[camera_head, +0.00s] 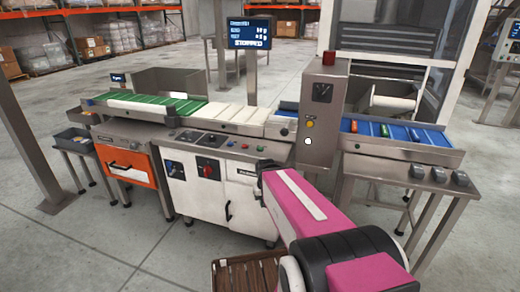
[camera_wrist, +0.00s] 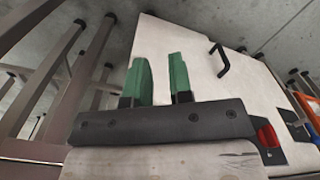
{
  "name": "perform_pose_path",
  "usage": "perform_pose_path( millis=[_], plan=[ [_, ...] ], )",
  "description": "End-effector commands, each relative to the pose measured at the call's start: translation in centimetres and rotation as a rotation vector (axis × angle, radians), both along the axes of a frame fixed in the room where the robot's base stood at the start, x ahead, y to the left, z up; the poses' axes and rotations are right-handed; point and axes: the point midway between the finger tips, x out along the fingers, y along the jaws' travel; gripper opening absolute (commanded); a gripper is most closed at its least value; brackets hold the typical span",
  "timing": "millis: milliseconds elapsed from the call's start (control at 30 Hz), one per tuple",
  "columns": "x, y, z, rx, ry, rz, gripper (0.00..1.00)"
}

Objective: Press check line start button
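The check line (camera_head: 215,170) is a long white-fronted machine with a belt on top. The screen (camera_head: 250,33) above reads STOPPED. My gripper (camera_wrist: 159,60) has two green fingers spread apart with nothing between them. In the wrist view it faces the white cabinet front (camera_wrist: 205,80); no top-panel buttons show there.
A steel post box (camera_head: 322,110) with a red lamp stands right of the panel. A blue conveyor (camera_head: 440,155) with small coloured packs lies further right. An orange-framed unit (camera_head: 125,165) is at the left. The floor in front is clear at the left.

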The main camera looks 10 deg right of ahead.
Motion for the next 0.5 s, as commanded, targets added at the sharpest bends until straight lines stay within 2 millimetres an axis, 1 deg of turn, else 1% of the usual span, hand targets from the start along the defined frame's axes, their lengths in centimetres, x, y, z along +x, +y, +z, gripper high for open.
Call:
perform_pose_path(
  millis=[33, 67, 500],
  plan=[
    [0.0, 0.0, 0.0, 0.0, 0.0, 0.0, 0.04],
    [0.0, 0.0, 0.0, 0.0, 0.0, 0.0, 0.0],
    [0.0, 0.0, 0.0, 0.0, 0.0, 0.0, 0.0]
  ],
)
